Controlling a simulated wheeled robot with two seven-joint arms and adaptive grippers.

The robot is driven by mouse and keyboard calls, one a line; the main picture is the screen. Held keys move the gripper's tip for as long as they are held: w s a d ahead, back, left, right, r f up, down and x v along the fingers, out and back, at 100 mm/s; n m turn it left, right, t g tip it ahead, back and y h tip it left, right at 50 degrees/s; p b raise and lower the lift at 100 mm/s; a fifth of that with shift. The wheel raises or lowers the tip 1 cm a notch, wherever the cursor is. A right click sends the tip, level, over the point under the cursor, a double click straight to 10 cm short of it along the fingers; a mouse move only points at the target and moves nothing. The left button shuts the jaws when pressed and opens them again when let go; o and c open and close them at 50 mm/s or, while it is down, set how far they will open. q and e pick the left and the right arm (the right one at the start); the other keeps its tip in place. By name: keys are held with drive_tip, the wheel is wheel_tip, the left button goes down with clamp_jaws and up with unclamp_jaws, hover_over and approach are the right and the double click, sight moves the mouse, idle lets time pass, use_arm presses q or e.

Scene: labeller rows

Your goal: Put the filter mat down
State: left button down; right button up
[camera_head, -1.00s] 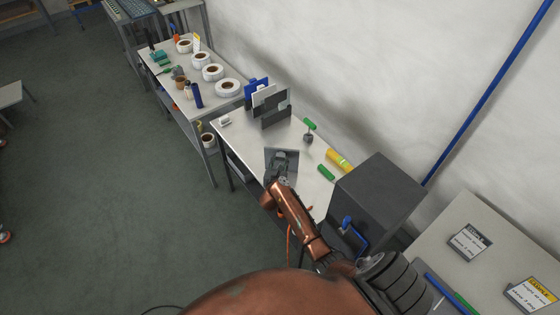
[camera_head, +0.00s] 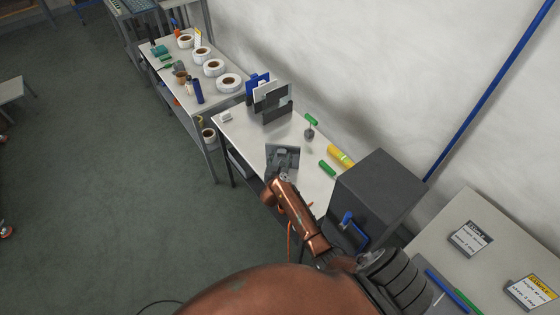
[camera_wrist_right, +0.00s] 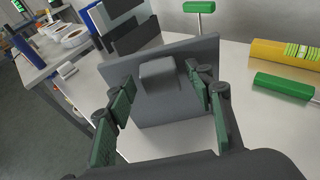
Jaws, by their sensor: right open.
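The filter mat seems to be the dark grey square plate (camera_head: 291,153) with a raised block on it, at the middle of the white table. In the right wrist view the plate (camera_wrist_right: 160,112) fills the centre. My right gripper (camera_head: 281,163) is over the plate. In the wrist view its green-padded fingers (camera_wrist_right: 160,78) are spread on either side of the block, with gaps between pads and block. I cannot tell whether the plate lies fully flat on the table. My left gripper is not in view.
A rack with blue, white and dark panels (camera_head: 268,98) stands behind the plate. A large dark box (camera_head: 378,190) stands right. Bare white table (camera_head: 240,135) shows left.

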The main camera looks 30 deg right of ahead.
drive_tip(key=v, duration=1.2)
drive_tip(key=shift+r+b, duration=0.25)
drive_tip(key=shift+b, duration=0.05)
drive_tip(key=shift+s+d, duration=0.1)
